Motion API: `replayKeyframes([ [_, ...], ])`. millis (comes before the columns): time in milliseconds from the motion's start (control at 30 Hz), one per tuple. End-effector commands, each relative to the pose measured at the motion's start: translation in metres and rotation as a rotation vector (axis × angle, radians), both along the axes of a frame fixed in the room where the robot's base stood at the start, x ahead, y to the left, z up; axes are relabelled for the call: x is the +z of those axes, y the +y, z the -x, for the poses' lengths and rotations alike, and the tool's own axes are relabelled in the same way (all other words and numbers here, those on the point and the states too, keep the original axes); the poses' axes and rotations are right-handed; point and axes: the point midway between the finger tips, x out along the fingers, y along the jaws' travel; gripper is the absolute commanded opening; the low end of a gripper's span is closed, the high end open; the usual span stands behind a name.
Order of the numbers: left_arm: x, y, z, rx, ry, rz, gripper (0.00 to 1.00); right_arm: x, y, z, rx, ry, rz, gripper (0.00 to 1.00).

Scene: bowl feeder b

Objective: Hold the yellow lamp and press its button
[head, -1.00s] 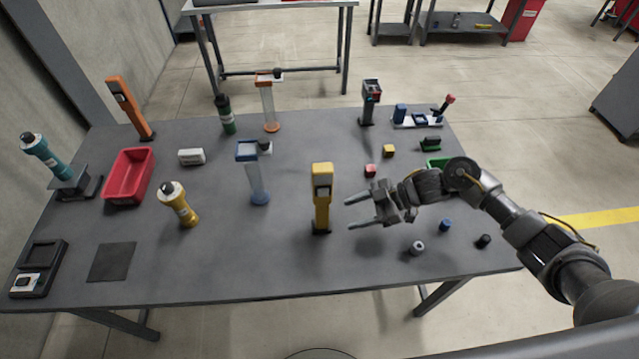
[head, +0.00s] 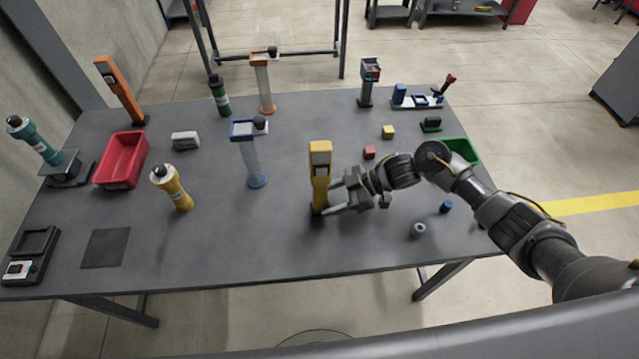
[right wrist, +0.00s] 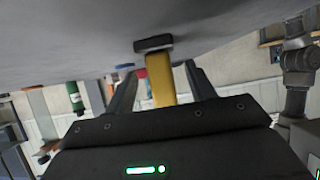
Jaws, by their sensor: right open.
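The yellow lamp (head: 320,165) is a tall, narrow yellow post standing upright on a small black foot near the middle of the table. My left gripper is not in view.
A yellow torch-like cylinder (head: 172,188) and a clear column with a blue base (head: 252,155) stand to the left. A red block (head: 369,153), a grey cylinder (head: 418,230) and a blue cylinder (head: 446,207) lie around my right arm. The front middle of the table (head: 240,245) is bare.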

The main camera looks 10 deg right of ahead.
Motion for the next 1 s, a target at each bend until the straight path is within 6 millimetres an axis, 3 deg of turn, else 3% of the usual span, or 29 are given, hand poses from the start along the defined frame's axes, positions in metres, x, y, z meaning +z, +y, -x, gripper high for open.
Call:
replayKeyframes([
  [200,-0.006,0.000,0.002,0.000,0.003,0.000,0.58,-0.008,0.015,0.000,0.001,0.000,-0.001,0.55],
  [600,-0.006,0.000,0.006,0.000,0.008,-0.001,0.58,-0.009,0.018,0.000,0.000,0.000,0.000,0.53],
  [1000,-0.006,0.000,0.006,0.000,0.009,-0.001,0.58,-0.009,0.018,0.000,0.000,0.000,0.000,0.01],
])
